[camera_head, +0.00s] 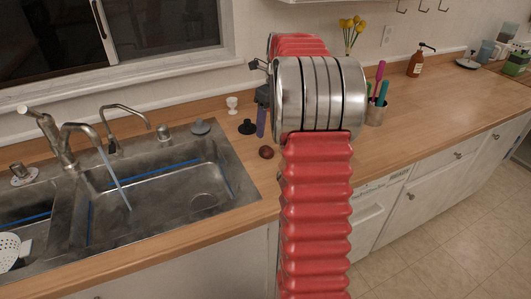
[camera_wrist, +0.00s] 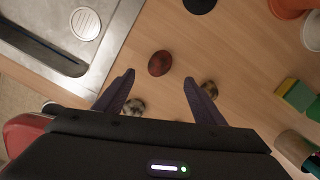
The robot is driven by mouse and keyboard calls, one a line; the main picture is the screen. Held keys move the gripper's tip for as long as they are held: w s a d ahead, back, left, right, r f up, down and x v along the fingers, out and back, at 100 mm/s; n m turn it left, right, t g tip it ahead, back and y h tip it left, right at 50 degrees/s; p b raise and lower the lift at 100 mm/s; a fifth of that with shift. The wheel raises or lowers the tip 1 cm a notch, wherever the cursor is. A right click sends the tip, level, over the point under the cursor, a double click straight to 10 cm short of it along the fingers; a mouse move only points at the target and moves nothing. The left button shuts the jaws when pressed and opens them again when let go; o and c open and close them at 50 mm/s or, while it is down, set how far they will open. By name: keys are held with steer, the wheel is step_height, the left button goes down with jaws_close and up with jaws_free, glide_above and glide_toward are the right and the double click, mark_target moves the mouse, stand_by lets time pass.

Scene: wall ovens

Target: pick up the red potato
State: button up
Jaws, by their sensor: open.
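The red potato (camera_head: 266,152) is a small dark red lump on the wooden counter, just right of the sink, in the head view. In the wrist view the potato (camera_wrist: 160,63) lies beyond my fingertips, roughly centred across the gap between them. My gripper (camera_wrist: 157,77) is open, with two dark fingers apart and nothing between the tips. In the head view my red and silver arm hides most of the gripper; a purple finger (camera_head: 261,122) shows behind the potato.
The metal sink (camera_head: 235,178) with its faucet lies left of the potato. In the wrist view, two small mottled round things (camera_wrist: 134,107) (camera_wrist: 209,89) lie near my fingers, and a green and yellow block (camera_wrist: 296,95) lies right. A utensil cup (camera_head: 375,113) stands on the counter.

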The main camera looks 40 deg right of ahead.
glide_above(267, 147)
steer(key=shift+s+f, duration=0.2)
steer(key=shift+f, duration=1.15)
steer(key=shift+s+f, duration=0.15)
steer(key=shift+f, duration=1.15)
steer(key=shift+w+f, duration=0.15)
steer(key=shift+f, duration=1.15)
steer(key=shift+w+f, duration=0.15)
steer(key=shift+f, duration=1.15)
steer(key=shift+c, duration=0.2)
steer(key=c, duration=1.1)
steer(key=shift+r, duration=0.15)
steer(key=shift+c, duration=0.2)
step_height(267, 147, up, 10)
